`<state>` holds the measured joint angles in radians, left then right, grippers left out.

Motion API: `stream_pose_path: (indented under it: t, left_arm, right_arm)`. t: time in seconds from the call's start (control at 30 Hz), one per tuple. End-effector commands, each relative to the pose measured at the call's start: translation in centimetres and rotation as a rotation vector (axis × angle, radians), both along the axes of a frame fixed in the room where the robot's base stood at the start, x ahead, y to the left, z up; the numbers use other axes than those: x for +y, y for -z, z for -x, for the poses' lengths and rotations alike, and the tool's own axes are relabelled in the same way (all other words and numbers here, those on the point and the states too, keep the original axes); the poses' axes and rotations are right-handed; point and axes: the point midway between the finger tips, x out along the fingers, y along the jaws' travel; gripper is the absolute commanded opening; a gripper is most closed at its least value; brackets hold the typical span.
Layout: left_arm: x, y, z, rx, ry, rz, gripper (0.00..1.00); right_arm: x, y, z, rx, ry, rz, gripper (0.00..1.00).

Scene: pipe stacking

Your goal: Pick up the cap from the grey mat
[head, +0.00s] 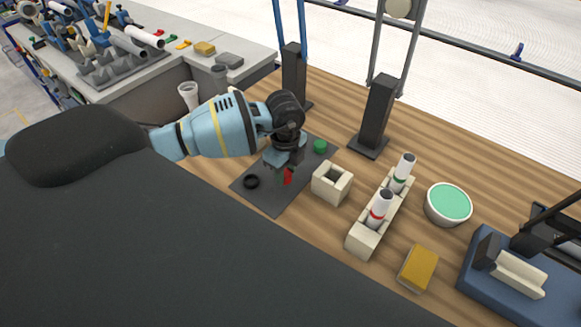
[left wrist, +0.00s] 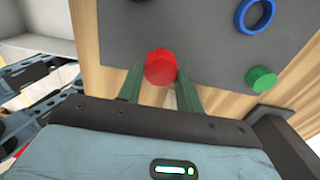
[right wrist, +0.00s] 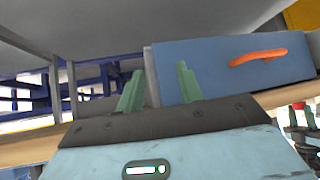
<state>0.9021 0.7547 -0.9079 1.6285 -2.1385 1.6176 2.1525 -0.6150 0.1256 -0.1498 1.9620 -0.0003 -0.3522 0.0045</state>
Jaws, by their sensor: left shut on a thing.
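My left gripper (head: 284,172) is over the grey mat (head: 268,202) in the head view. It is shut on a red cap (left wrist: 160,67), which sits between the green fingertips in the left wrist view. The red cap also shows under the gripper in the head view (head: 288,177). I cannot tell how far it is above the mat. A green cap (head: 320,146) lies on the mat's far end, apart from the gripper. My right gripper (right wrist: 158,86) shows only in the right wrist view, with its fingers apart and nothing between them.
A cream square block (head: 332,183) stands right of the mat. Beyond are a rack (head: 364,239) with two white pipes, a green-topped tub (head: 448,204) and a yellow block (head: 418,267).

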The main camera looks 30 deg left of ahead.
Motion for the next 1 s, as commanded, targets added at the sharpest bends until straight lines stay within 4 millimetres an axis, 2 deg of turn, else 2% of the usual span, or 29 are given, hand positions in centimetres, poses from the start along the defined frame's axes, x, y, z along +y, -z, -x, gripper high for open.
stream_pose_path:
  t: [0.03, 0.3, 0.5, 0.7, 1.0]
  left_arm:
    - [0.1, -0.6, 1.2, -0.007, 0.003, -0.001, 0.14]
    - [0.2, -1.1, 7.8, -0.006, 0.002, -0.001, 0.14]
    - [0.2, -1.1, 11.0, -0.002, 0.001, 0.000, 0.14]
    - [0.2, -1.3, 12.7, -0.003, 0.000, 0.001, 0.14]
    - [0.2, -1.5, 13.0, -0.005, 0.015, 0.001, 0.14]
  right_arm:
    - [0.0, -0.5, -0.4, -0.013, 0.000, 0.001, 0.36]
    - [-0.2, -1.1, -1.1, -0.032, 0.000, 0.005, 0.36]
    - [-0.2, -0.9, -0.9, -0.028, 0.000, 0.005, 0.36]
    - [-0.2, -1.0, -0.9, -0.029, 0.000, 0.005, 0.36]
    - [-0.2, -1.1, -1.0, -0.030, 0.000, 0.005, 0.36]
